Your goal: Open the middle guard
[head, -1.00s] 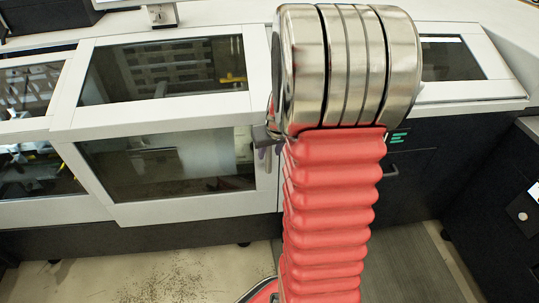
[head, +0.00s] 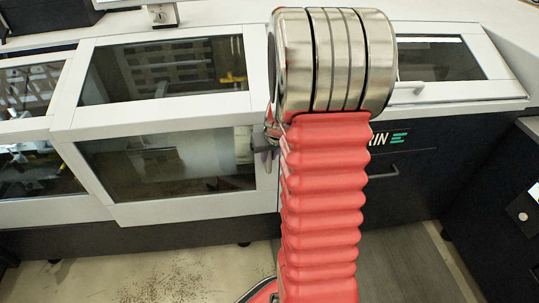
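The middle guard (head: 262,85) has a white frame with an upper dark window and a lower window below it. It looks closed, flush with the machine front. My red ribbed arm with its shiny metal joint stands in front of its right edge. A small part of my gripper (head: 268,142) seems to show at the left edge of the arm, close to the guard's right border. The fingertips are mostly hidden by the arm, so I cannot tell whether they touch the guard or are open or shut.
Another windowed guard (head: 10,125) is at the left. A guard with a dark window (head: 440,60) and a handle (head: 405,87) is at the right, above a black panel (head: 405,190). The floor (head: 150,275) in front is clear apart from dark specks.

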